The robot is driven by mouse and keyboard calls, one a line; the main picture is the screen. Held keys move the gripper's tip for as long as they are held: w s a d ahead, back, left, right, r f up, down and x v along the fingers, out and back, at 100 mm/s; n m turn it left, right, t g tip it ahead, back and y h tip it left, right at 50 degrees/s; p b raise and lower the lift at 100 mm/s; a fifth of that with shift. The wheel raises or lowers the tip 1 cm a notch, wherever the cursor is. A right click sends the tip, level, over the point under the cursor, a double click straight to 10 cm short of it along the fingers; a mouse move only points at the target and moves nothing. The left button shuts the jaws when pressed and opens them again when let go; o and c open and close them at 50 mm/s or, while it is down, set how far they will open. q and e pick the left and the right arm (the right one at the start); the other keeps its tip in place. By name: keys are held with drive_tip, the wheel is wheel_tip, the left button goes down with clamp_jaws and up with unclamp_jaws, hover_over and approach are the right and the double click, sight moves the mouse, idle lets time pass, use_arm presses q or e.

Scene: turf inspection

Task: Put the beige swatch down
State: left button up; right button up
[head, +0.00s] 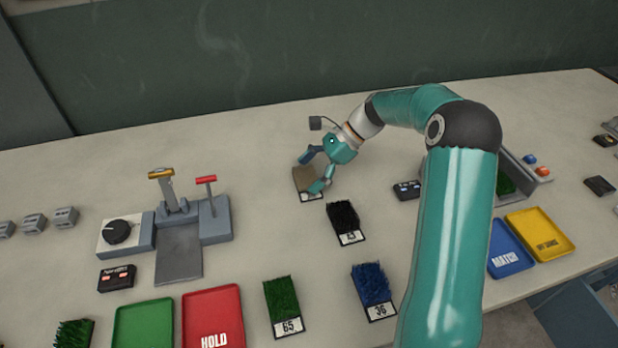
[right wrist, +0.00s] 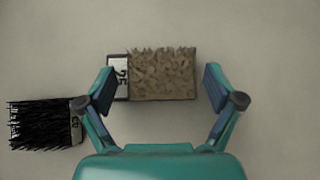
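The beige swatch (head: 305,178) lies flat on the table, with a white number label at one end. The right wrist view shows its brown, crumbly top (right wrist: 163,75) and the label at its left end. My right gripper (head: 313,173) is over it, with its two fingers on either side. In the right wrist view the fingers (right wrist: 160,88) are spread wide. A narrow gap shows between the right finger and the swatch, and the left finger is close by or touching the label end. My left gripper is not in view.
A black swatch (head: 343,218) lies close by, in front of my gripper. Green (head: 281,297) and blue (head: 371,286) swatches are nearer. A red HOLD tray (head: 213,318), green tray (head: 144,328), blue MATCH tray (head: 508,248) and yellow tray (head: 540,233) stand around. A lever fixture (head: 180,240) is left.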

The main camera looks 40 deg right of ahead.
drive_tip(key=c, duration=0.5)
drive_tip(key=shift+r, duration=0.2)
